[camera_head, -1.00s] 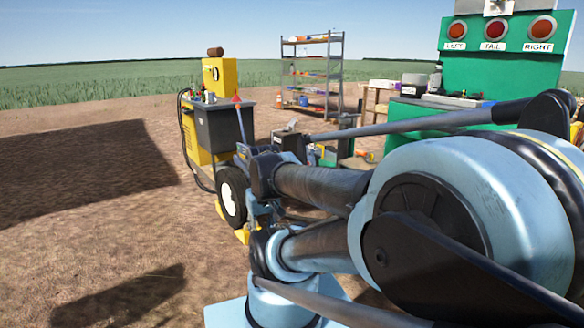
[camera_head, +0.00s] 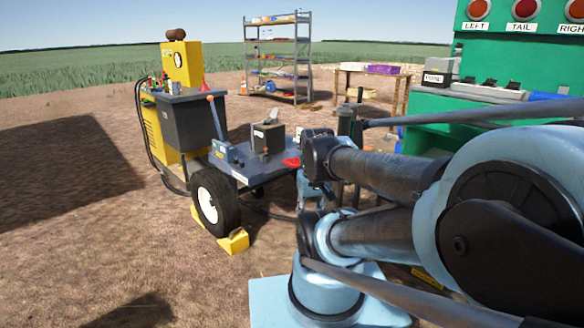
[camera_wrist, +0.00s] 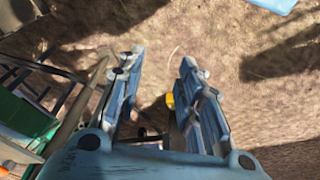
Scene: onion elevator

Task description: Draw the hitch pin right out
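I cannot make out the hitch pin in either view. The wheeled trailer (camera_head: 262,176) stands left of my arm, its dark deck partly visible and its right end hidden behind my arm links. A red ring-shaped part (camera_head: 292,163) lies at the deck's right edge; I cannot tell what it belongs to. In the wrist view my gripper (camera_wrist: 160,59) is open, its two blue fingers apart with nothing held between them. Bare soil shows beyond the fingertips, and a small yellow thing (camera_wrist: 170,101) shows in the gap, apparently farther off.
Yellow chocks (camera_head: 234,241) sit by the trailer's wheel (camera_head: 213,203). A yellow and grey machine (camera_head: 184,115) stands at the left. A shelf rack (camera_head: 278,58), a wooden table (camera_head: 372,80) and a green panel bench (camera_head: 510,50) stand behind. Soil at the front left is clear.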

